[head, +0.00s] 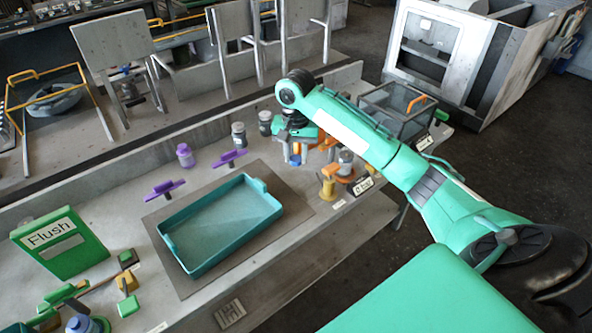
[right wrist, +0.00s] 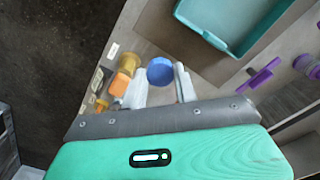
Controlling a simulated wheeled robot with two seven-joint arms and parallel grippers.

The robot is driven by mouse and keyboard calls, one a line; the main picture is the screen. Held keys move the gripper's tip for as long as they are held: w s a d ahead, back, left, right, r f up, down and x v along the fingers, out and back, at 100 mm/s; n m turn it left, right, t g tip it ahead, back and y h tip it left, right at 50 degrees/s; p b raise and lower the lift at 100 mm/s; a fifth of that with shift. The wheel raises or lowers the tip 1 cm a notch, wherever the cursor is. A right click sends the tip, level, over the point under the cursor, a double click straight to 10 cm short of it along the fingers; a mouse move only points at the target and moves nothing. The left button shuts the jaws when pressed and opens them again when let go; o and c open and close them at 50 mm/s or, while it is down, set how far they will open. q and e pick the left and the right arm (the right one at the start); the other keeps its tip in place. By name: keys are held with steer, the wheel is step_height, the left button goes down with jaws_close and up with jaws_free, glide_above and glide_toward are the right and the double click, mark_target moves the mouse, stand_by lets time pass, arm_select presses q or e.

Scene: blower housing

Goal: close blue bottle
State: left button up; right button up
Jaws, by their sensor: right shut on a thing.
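My right gripper (head: 295,146) is over the far right part of the bench, pointing down. In the right wrist view its two pale fingers (right wrist: 160,86) stand on either side of a round blue bottle top (right wrist: 160,71), shut on it. In the head view a small blue part of the bottle (head: 295,160) shows below the gripper; the rest is hidden by the gripper. I cannot tell whether a separate cap sits on it. My left gripper is not in view.
A teal tray (head: 270,204) lies on a dark mat left of the gripper. Grey-lidded jars (head: 238,134) and a purple bottle (head: 185,155) stand behind it. A green Flush sign (head: 60,258) stands left.

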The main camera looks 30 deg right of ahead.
steer(key=shift+r, duration=0.55)
steer(key=s+a+f+n, duration=0.4)
steer(key=s+a+n, duration=0.4)
steer(key=s+a, duration=0.5)
steer(key=shift+s+a, duration=0.25)
steer(key=shift+a, duration=0.8)
